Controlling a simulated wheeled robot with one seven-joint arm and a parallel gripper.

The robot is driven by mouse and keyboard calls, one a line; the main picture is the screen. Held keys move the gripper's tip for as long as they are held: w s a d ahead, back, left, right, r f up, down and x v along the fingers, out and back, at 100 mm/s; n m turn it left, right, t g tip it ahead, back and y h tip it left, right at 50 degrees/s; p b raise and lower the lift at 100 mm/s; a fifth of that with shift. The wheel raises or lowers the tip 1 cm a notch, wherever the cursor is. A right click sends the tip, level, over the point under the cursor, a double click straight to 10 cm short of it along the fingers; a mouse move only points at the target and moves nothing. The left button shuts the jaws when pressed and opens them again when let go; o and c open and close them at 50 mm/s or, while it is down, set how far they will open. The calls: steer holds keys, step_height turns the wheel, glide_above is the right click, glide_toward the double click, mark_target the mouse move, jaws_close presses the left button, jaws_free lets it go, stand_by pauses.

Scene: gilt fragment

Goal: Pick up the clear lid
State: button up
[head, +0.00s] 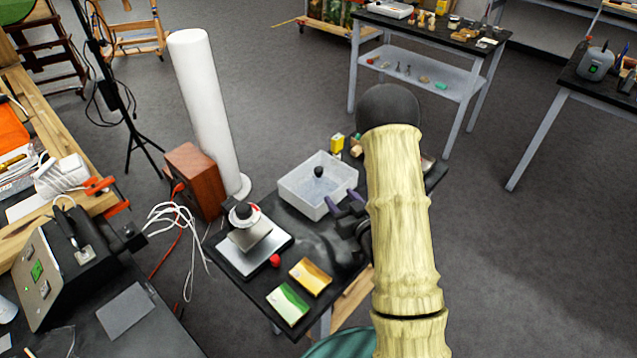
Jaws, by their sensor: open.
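A translucent white bin (291,192) stands on the small dark table (232,290). A black knob (318,171) shows inside the bin's outline, with a faint clear shape around it that looks like the clear lid (318,186). Its edges are hard to make out, and I cannot tell whether it lies on the bin's floor. My gripper (343,200) is open at the bin's right front edge, its purple fingers pointing toward the bin, apart from the knob. My arm hides the table's right part and much of the gripper.
A scale-like device (248,240) stands left of the bin, with a small red ball (275,260) beside it. A tall white cylinder (205,105) and wooden box (192,180) rise at left.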

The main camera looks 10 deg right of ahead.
mark_target(321, 173)
steer(key=shift+b+x, duration=0.8)
steer(key=shift+b, duration=1.15)
steer(key=shift+w+f+b, duration=0.15)
steer(key=shift+f+b, duration=0.05)
steer(key=shift+b, duration=0.5)
steer(key=x, duration=0.2)
steer(key=p+x, duration=0.1)
steer(key=x, duration=0.1)
steer(key=p+x, duration=0.1)
steer(key=x, duration=0.1)
steer(key=shift+w+a+r, duration=0.1)
steer(key=shift+w+r, duration=0.1)
steer(key=shift+r, duration=0.05)
steer(key=shift+w+f, duration=0.15)
steer(key=shift+w, duration=0.3)
steer(key=shift+p+x, duration=1)
steer(key=shift+x, duration=1.6)
steer(key=c, duration=1.1)
